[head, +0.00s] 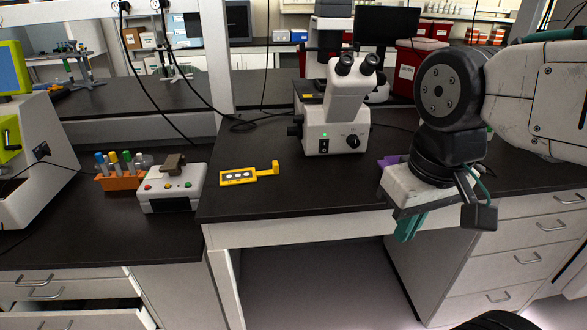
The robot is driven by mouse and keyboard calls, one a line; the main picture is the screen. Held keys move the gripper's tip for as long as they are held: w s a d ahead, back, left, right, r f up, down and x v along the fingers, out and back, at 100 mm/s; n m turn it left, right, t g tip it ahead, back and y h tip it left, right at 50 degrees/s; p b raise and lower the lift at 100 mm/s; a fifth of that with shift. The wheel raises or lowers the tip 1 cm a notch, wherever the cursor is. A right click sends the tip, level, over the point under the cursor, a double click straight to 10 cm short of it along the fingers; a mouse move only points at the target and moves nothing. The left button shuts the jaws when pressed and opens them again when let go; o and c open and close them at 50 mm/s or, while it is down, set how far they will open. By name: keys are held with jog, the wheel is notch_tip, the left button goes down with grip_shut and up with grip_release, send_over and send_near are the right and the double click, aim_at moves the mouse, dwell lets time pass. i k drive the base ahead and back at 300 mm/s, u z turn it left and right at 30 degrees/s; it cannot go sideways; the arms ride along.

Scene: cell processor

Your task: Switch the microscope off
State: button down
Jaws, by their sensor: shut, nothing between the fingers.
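The white microscope (331,104) stands upright on the dark bench in the middle of the head view, its two black eyepieces tilted upward. A small black switch (323,146) sits on the front left of its base, with a small green light above it. A round black knob (352,142) is to the right of the switch. My gripper (406,230) is to the right and in front of the microscope, over the bench's front edge. Its teal fingers point down, shut and empty, apart from the microscope. Which way the switch is tipped is too small to tell.
A yellow slide holder (240,178) lies left of the microscope. Farther left are a white box with coloured buttons (172,188) and an orange tube rack (114,182). A purple object (388,161) is partly hidden behind my gripper. The bench before the microscope is clear.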

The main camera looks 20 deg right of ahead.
aim_at(324, 144)
jog(key=u, duration=0.8)
jog(key=k, duration=1.1)
jog(key=u, duration=1.05)
jog(key=i, duration=1.15)
jog(key=z, duration=0.7)
jog(key=i, duration=0.8)
jog(key=z, duration=1)
jog(key=i, duration=0.25)
jog(key=z, duration=0.1)
